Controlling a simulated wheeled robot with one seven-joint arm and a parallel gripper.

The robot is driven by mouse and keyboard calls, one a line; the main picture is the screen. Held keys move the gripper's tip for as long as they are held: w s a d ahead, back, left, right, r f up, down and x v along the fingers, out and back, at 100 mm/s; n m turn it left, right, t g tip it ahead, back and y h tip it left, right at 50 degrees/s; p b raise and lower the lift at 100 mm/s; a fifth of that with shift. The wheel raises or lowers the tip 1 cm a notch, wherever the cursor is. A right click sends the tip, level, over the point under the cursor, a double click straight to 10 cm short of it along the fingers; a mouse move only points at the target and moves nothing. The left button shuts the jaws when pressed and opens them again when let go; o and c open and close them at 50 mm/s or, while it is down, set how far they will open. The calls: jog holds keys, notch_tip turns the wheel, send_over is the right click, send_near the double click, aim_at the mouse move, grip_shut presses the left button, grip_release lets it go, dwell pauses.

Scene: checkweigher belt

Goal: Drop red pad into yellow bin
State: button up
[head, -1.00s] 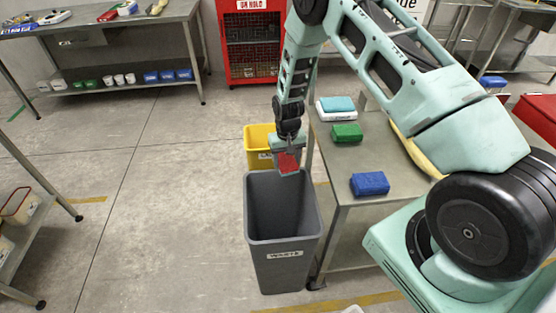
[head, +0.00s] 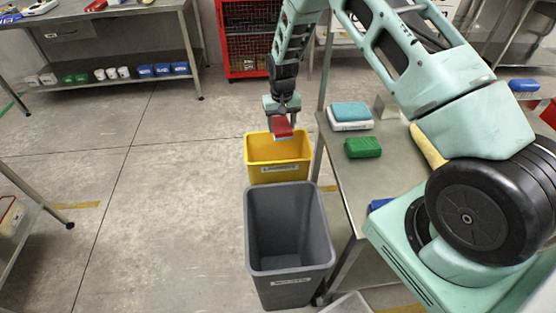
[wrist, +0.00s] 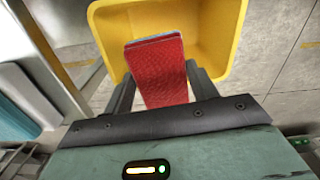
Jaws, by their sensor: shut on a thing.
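My gripper (head: 282,113) is shut on the red pad (head: 282,127) and holds it in the air above the yellow bin (head: 279,175). In the wrist view the red pad (wrist: 156,65) sits between the two fingers (wrist: 160,88), with a pale layer at its far edge. The yellow bin (wrist: 232,40) lies below and beyond it there, its opening partly hidden by the pad. In the head view the pad is over the far part of the bin's opening, and the bin's inside looks empty where it shows.
A grey waste bin (head: 290,273) stands just in front of the yellow bin. A steel table (head: 350,185) is close on the right, with a green pad (head: 362,147), a teal-and-white pad (head: 350,115) and a partly hidden blue pad (head: 379,204). The floor to the left is clear.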

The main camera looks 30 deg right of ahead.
jog(key=shift+w+f, duration=0.1)
jog(key=shift+f, duration=0.2)
notch_tip(320, 180, down, 5)
jog(key=b, duration=0.3)
jog(key=shift+f+b, duration=0.2)
jog(key=shift+b, duration=0.15)
jog(key=o, duration=1)
notch_tip(320, 180, up, 17)
jog(key=shift+r+b, duration=0.2)
jog(key=shift+b, duration=0.6)
